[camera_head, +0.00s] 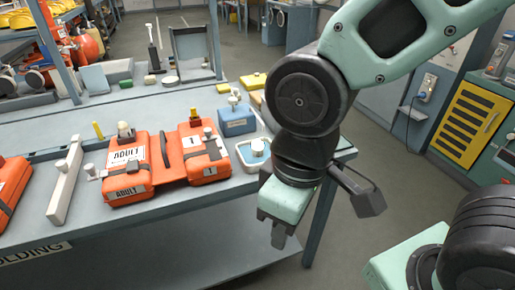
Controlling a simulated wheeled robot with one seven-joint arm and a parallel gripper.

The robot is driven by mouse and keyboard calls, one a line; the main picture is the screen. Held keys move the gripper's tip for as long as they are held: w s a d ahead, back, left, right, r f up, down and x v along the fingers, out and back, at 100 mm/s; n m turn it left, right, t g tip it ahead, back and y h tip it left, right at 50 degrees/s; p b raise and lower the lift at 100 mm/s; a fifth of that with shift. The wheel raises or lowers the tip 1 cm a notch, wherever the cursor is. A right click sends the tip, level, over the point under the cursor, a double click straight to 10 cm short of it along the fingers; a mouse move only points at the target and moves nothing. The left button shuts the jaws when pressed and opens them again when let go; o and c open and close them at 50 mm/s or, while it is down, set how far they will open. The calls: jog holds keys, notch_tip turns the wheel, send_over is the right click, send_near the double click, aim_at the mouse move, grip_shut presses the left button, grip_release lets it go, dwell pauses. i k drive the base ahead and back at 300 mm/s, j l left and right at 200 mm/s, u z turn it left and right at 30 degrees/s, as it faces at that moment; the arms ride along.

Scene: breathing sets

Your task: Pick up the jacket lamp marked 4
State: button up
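No lamp with a readable 4 shows in the head view. Small pale-topped pieces that could be lamps stand on an orange jacket pack (130,180) marked ADULT and 1, on a blue box (237,127), and in a white tray (247,164). The piece in the tray (257,147) is white and round-topped. Any numbers on these pieces are too small to read. My gripper (279,240) points down in front of the bench's right end, right of and nearer than the tray. It looks empty; its finger gap cannot be made out.
Yellow blocks (253,81) lie behind the blue box. A yellow-fronted cabinet (468,118) stands at the right. Floor right of the bench is clear.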

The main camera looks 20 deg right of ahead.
aim_at(258, 148)
jog(key=i+j, duration=0.1)
jog(key=j, duration=0.2)
jog(key=i+j, duration=0.1)
jog(key=j, duration=0.15)
jog(key=i+j, duration=0.1)
jog(key=j, duration=0.2)
jog(key=z, duration=1.65)
